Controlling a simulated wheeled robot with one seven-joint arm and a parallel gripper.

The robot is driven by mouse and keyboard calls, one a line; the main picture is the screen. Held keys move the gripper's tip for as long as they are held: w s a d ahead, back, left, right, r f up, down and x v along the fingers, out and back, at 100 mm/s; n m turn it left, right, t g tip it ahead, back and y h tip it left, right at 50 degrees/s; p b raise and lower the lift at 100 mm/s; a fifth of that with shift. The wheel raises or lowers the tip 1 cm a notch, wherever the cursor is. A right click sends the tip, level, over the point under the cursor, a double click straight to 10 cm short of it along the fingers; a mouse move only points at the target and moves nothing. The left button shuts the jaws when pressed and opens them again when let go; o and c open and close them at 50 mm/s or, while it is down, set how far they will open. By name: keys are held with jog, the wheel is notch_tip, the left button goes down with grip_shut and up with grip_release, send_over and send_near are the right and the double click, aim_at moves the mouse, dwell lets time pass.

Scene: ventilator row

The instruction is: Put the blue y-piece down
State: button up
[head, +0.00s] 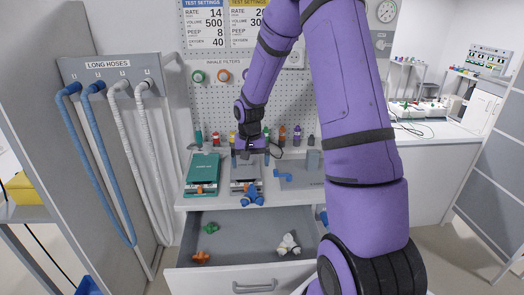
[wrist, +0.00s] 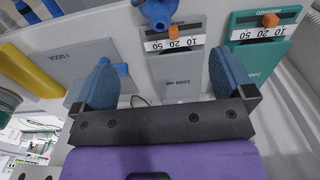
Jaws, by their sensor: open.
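The blue y-piece (head: 252,197) lies at the front edge of the counter, at the near end of the grey test-lung board (head: 243,168). In the wrist view the blue y-piece (wrist: 158,12) is cut off at the top edge, beyond the board's scale. My gripper (head: 250,151) is over the far part of the grey board, apart from the y-piece. In the wrist view my gripper (wrist: 167,78) has its two blue-padded fingers wide apart with nothing held between them.
A green board (head: 202,170) stands left of the grey one. Several bottles line the pegboard (head: 225,105). The open drawer (head: 240,225) below holds green, orange and white pieces. Hoses (head: 100,150) hang left.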

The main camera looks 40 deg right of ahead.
jog(key=s+a+r+n+t, duration=0.1)
jog(key=s+a+r, duration=0.25)
jog(key=r, duration=0.35)
jog(key=s+a+r+n+t+h, duration=0.1)
jog(key=s+a+r, duration=0.1)
jog(key=s+r, duration=0.3)
jog(key=s+a+r+n, duration=0.1)
jog(key=s+a+r, duration=0.15)
jog(key=r, duration=0.55)
jog(key=s+a+r+n+t, duration=0.1)
jog(key=s+a+r, duration=0.2)
jog(key=s, duration=0.5)
jog(key=s+a+r+n+t+y, duration=0.1)
jog(key=s+a+r+n+t, duration=0.1)
jog(key=s, duration=0.7)
notch_tip(320, 180, up, 2)
jog(key=shift+s+a+r+n, duration=0.2)
jog(key=shift+a+r+n, duration=0.1)
jog(key=shift+a, duration=0.25)
jog(key=shift+w, duration=0.1)
